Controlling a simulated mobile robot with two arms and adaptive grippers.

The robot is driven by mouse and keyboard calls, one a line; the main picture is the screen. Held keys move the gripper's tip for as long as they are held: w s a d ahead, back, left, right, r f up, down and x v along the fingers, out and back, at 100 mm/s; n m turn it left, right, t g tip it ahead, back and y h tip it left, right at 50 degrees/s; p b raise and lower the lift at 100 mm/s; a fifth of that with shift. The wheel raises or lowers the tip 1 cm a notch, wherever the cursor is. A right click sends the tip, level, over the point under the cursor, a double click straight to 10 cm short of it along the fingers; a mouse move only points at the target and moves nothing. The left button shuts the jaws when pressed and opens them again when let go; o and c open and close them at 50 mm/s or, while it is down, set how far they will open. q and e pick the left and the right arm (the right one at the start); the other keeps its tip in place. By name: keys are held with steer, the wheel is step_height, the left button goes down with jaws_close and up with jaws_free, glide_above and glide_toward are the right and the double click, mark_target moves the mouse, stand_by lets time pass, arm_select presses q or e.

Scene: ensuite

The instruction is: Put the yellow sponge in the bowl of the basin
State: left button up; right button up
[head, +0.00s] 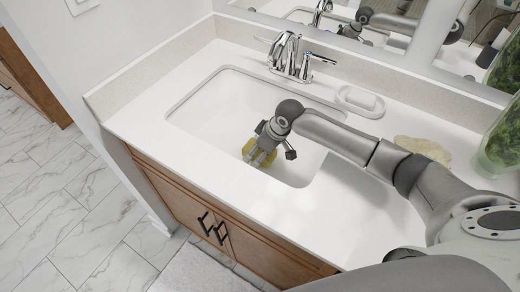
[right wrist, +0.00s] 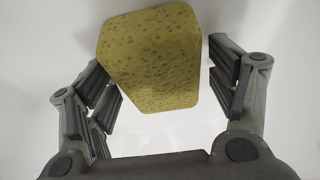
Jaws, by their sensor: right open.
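The yellow sponge (head: 249,148) is in the white bowl of the basin (head: 205,108), mostly behind my right gripper in the head view. In the right wrist view the sponge (right wrist: 152,60) lies between and beyond the fingers, with white basin surface around it. My right gripper (head: 264,158) is over the bowl with its fingers spread. In the right wrist view its fingers (right wrist: 165,95) stand open, with a gap beside the sponge on the right; whether the left finger touches it I cannot tell. My left gripper is not in view.
A chrome faucet (head: 291,58) stands behind the bowl. A soap dish with white soap (head: 360,100) and a pale beige, irregular object (head: 423,150) are on the counter (head: 150,122) to the right. A green glass vase (head: 502,140) stands at the right edge. The left counter is clear.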

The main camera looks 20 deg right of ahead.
steer(key=shift+r, duration=0.1)
steer(key=v, duration=1.2)
steer(key=shift+r, duration=0.1)
